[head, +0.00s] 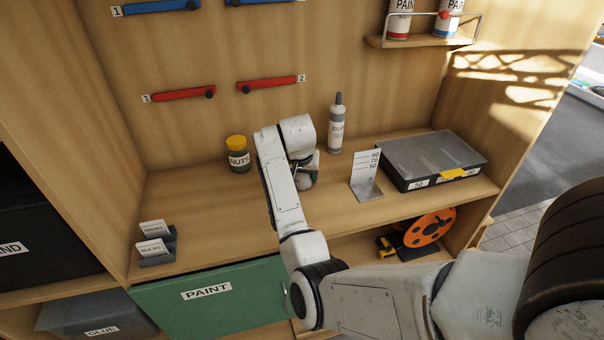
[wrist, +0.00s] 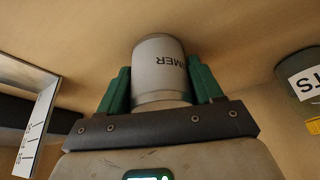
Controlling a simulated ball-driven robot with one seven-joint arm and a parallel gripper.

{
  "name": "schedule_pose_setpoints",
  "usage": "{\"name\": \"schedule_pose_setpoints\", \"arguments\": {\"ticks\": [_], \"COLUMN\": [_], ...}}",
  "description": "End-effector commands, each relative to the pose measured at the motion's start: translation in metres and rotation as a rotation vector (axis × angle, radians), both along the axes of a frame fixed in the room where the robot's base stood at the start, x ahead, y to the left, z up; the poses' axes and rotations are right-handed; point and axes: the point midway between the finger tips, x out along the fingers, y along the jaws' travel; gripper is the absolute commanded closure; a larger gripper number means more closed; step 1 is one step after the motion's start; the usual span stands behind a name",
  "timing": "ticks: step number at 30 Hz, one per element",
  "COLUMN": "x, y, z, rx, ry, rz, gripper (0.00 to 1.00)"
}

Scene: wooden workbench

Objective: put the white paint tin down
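A pale grey-white tin (wrist: 160,68) stands between the two green fingers of my gripper (wrist: 162,88) in the wrist view. Its label shows upside down and ends in "MER". The fingers lie against both of its sides, so my gripper is shut on it. In the head view my gripper (head: 310,168) is low over the workbench top (head: 225,215), between the nuts jar and the grey bottle. Only a small part of the tin (head: 305,183) shows there behind my arm. I cannot tell whether its base touches the bench.
A yellow-lidded nuts jar (head: 238,155) stands left of my gripper. A grey bottle (head: 336,128), a number card stand (head: 366,178) and a clear-lidded case (head: 430,158) are to the right. Small label cards (head: 153,245) stand at far left; bench between them and my arm is clear.

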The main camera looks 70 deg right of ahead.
Motion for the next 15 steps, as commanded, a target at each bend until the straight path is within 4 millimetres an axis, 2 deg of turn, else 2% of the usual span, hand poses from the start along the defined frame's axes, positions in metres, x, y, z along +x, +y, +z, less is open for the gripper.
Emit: {"name": "schedule_pose_setpoints", "arguments": {"ticks": [1, 8, 15], "x": [-0.0001, -0.0002, -0.0001], "y": [0.0000, 0.0001, 0.0000], "z": [-0.0004, -0.0002, 0.0012], "rx": [0.001, 0.001, 0.001], "ry": [0.000, 0.000, 0.000], "rz": [0.000, 0.000, 0.000], "gripper": [0.30, 0.10, 0.10]}}
